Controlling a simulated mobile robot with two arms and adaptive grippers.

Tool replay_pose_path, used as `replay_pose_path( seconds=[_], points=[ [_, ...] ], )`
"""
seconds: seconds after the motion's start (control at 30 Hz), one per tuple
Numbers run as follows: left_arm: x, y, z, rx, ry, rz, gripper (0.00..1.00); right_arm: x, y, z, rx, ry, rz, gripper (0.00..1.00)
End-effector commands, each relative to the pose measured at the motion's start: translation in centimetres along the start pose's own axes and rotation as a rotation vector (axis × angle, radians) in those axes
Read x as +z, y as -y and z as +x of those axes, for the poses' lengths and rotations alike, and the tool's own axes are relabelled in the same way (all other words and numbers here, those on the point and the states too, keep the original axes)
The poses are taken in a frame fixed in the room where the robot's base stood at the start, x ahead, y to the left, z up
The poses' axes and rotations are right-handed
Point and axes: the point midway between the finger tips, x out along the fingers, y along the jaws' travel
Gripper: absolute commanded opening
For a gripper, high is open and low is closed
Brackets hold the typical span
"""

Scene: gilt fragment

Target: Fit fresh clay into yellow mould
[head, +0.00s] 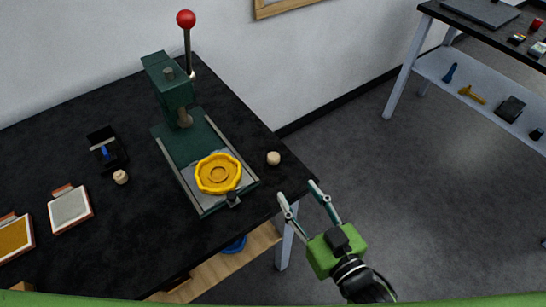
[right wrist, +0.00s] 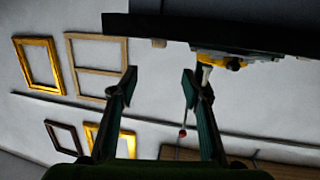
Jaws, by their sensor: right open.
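The yellow mould (head: 218,173), a scalloped round dish, sits on the grey plate of the green press (head: 173,87). It also shows partly in the right wrist view (right wrist: 208,57). A small beige lump (head: 273,158), which looks like clay, stands on the black table right of the mould, near the table's edge. A similar lump (head: 120,177) stands left of the press. I cannot tell which is fresh. My right gripper (head: 296,190) is open and empty beside the table's right edge, apart from the near lump and mould; its fingers also show in the right wrist view (right wrist: 160,77). My left gripper is out of view.
The press has a tall red-knobbed lever (head: 186,19). A black tray (head: 106,149) and framed tiles (head: 70,208) lie on the left of the black table (head: 100,250). A shelf unit (head: 480,88) stands at the right. Floor between is clear.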

Motion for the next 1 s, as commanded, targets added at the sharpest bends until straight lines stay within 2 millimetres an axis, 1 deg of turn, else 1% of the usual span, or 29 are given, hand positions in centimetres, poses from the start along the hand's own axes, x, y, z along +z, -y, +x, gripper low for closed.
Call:
replay_pose_path(
  seconds=[0.17, 0.4, 0.5, 0.73, 1.0],
  points=[
    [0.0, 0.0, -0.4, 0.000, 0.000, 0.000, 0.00, -0.4, 0.0, 2.3, 0.000, -0.009, -0.001, 0.44],
    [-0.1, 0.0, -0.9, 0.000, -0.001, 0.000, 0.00, -0.3, 0.0, 6.7, 0.000, -0.008, 0.000, 0.44],
    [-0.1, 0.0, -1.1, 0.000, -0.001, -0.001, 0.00, -0.2, 0.0, 7.8, 0.000, -0.006, 0.000, 0.44],
    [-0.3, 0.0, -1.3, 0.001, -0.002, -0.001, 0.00, -0.1, 0.0, 9.2, -0.001, -0.004, 0.000, 0.44],
    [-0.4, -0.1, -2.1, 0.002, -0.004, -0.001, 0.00, 0.2, -0.1, 12.8, 0.000, -0.005, 0.000, 0.44]
  ],
)
